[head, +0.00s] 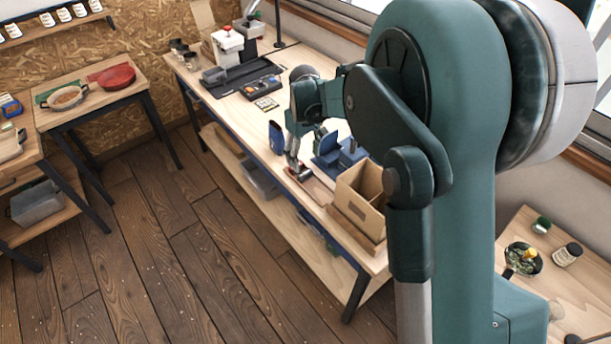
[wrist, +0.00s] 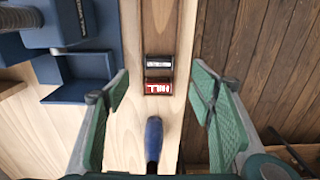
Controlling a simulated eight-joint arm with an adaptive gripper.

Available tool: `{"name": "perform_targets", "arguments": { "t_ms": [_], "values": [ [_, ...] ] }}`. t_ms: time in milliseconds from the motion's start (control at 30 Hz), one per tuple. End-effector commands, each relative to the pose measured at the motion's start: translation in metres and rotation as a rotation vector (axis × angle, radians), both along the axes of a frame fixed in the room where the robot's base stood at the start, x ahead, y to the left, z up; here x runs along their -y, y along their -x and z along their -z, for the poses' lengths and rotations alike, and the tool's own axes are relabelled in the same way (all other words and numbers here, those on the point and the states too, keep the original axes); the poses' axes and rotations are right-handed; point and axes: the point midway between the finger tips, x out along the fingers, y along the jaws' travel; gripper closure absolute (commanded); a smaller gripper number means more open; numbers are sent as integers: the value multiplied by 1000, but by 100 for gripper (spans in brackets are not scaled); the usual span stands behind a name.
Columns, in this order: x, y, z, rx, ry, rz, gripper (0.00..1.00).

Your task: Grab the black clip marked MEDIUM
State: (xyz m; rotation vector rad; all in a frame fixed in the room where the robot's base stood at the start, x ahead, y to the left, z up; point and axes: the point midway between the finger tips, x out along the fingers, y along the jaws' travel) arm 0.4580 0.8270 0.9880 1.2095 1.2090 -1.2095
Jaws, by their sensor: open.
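The farther one is a black clip (wrist: 158,66) with a whitish label, too small to read for certain. The nearer one, a red-labelled piece (wrist: 158,88) with white lettering, touches or nearly touches it. My gripper (wrist: 160,97) is open and empty, its green-padded fingers on either side of and above these pieces. In the head view my gripper (head: 294,160) is low over the bench's front edge, near a small dark and red patch; the clips cannot be told apart there.
A blue fixture (wrist: 75,90) is left of the clips. A wooden divided box (head: 346,203) stands nearby. The bench edge drops to the floor on the right.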

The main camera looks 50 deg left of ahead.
Motion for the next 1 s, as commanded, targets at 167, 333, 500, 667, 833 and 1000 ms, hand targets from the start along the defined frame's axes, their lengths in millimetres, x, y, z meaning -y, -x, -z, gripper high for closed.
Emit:
{"name": "perform_targets", "arguments": {
  "t_ms": [167,333,500,667,833,1000],
  "values": [
    [0,0,9,0,0,0,45],
    [0,0,22,0,0,0,45],
    [0,0,26,0,0,0,45],
    [0,0,26,0,0,0,45],
    [0,-1,29,0,0,0,45],
    [1,-2,44,0,0,0,45]
  ]
}}
